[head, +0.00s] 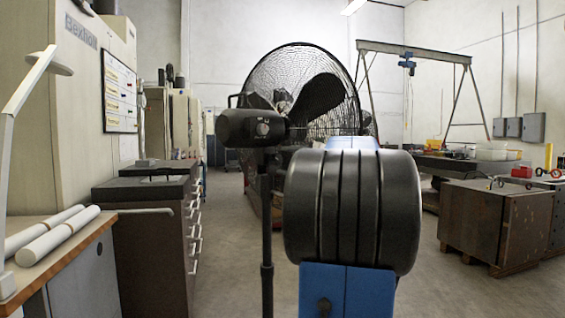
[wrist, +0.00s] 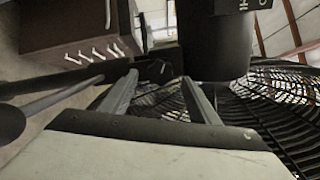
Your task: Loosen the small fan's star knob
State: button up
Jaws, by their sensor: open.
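The small fan stands ahead on a black pole (head: 266,225). Its black motor housing (head: 240,128) faces me, with a round dial on it, and its wire guard (head: 300,62) is beyond. The housing also fills the upper middle of the wrist view (wrist: 213,45). My gripper (wrist: 160,78) is open, its two fingers pointing toward the dark joint (wrist: 163,70) where pole and housing meet. No object is clearly held between the fingers. I cannot clearly make out the star knob against this dark joint. In the head view my arm hides my gripper.
A dark drawer cabinet (head: 150,235) stands left of the fan, and a wooden bench (head: 60,255) with white rolls is nearer. The floor between is clear.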

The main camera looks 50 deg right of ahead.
jog(key=shift+w, duration=1.15)
jog(key=shift+c, duration=0.5)
jog(key=c, duration=0.9)
jog(key=shift+c, duration=0.2)
jog(key=shift+n, duration=2.9)
jog(key=o, duration=1)
